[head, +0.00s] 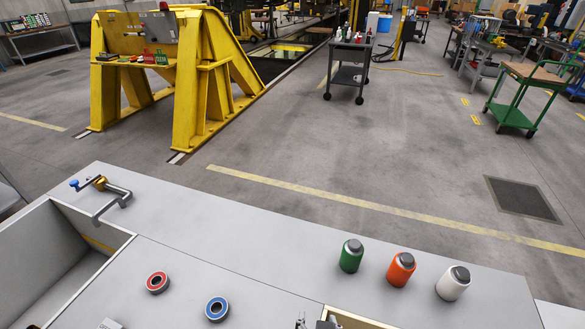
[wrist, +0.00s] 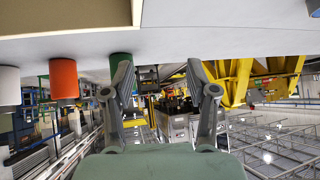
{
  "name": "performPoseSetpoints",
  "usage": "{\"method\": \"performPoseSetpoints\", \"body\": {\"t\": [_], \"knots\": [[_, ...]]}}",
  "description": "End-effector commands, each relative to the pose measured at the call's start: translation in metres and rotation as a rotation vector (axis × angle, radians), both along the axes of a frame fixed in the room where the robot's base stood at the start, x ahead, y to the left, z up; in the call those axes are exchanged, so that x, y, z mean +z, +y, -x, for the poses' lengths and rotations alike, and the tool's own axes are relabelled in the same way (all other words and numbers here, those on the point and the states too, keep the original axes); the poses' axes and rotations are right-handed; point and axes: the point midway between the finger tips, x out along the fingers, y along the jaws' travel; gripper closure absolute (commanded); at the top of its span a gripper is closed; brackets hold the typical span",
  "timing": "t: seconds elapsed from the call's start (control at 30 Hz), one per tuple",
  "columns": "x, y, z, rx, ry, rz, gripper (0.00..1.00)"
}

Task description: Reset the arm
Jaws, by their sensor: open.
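My gripper (wrist: 158,66) is open and empty in the wrist view, with its two grey fingers spread apart and nothing between them. In the head view only a small part of it (head: 317,322) shows at the bottom edge, near the front of the grey workbench (head: 235,225). The wrist view is upside down, with the bench surface along its top. The rest of my arm is out of view.
Green (head: 351,256), orange (head: 400,269) and white (head: 453,283) bottles stand at the bench's right. A red ring (head: 157,283) and a blue ring (head: 217,309) lie left of my gripper. A sink tap (head: 112,195) rises beside the basin at left.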

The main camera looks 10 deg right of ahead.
Motion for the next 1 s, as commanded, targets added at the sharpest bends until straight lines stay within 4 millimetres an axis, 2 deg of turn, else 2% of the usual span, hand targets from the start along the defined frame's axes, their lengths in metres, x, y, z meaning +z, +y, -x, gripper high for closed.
{"method": "performPoseSetpoints", "body": {"t": [0.03, 0.1, 0.17, 0.2, 0.23, 0.3, 0.7, 0.83, 0.9, 1.0], "knots": [[0.037, 0.033, -0.002, 0.091, -0.075, 0.041, 0.42], [0.085, 0.076, 0.002, 0.212, -0.186, 0.096, 0.42], [0.125, 0.112, 0.013, 0.313, -0.284, 0.141, 0.42], [0.161, 0.124, 0.019, 0.350, -0.325, 0.160, 0.42], [0.188, 0.119, 0.017, 0.337, -0.312, 0.157, 0.42], [0.226, 0.116, 0.016, 0.330, -0.307, 0.156, 0.42], [0.430, 0.114, 0.016, 0.323, -0.303, 0.154, 0.42], [0.482, 0.114, 0.016, 0.321, -0.302, 0.153, 0.42], [0.500, 0.114, 0.016, 0.321, -0.302, 0.153, 0.42], [0.512, 0.114, 0.016, 0.320, -0.302, 0.153, 0.42]]}}
